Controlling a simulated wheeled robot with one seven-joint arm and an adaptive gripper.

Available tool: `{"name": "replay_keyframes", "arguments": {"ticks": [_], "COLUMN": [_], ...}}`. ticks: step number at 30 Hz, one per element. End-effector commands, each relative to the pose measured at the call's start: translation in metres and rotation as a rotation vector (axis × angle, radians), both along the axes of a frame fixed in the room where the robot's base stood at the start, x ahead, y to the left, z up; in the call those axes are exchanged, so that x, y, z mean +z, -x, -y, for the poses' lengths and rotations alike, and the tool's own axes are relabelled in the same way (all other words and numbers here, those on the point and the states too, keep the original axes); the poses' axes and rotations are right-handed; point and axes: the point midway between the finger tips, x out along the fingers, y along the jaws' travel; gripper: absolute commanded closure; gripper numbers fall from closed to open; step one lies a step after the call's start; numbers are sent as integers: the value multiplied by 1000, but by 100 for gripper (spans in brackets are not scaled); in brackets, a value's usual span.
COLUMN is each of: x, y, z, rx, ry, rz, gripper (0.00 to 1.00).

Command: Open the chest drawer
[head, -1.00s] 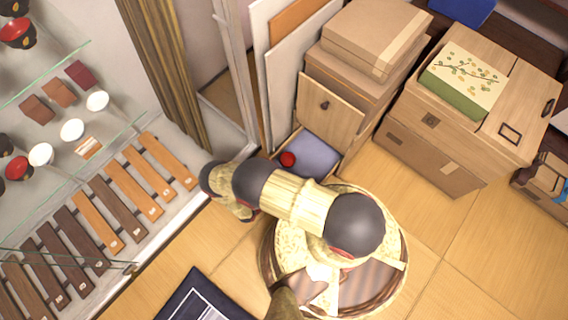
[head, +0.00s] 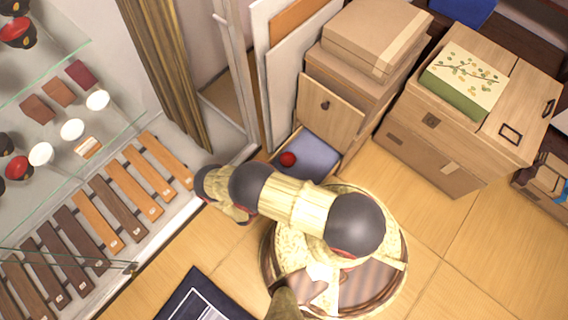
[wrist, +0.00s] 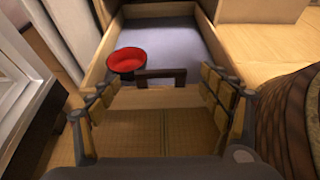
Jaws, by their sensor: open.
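Contact cannot be told.
Cardboard boxes (head: 372,35) sit on the chest. A wooden cabinet (head: 440,125) with a green patterned box (head: 462,80) stands to the right. A glass display case (head: 75,160) is at left. A round woven-edged piece (head: 400,265) lies beneath my arm.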

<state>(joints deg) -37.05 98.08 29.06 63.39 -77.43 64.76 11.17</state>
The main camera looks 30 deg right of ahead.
Motion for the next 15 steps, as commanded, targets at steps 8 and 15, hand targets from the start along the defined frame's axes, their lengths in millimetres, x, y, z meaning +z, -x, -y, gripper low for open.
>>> {"name": "replay_keyframes", "arguments": {"ticks": [8, 15], "x": [21, 34], "y": [16, 28], "z": [-49, -78], "rx": [6, 3], "ry": [0, 1], "rz": [1, -1], "gripper": [21, 21]}}
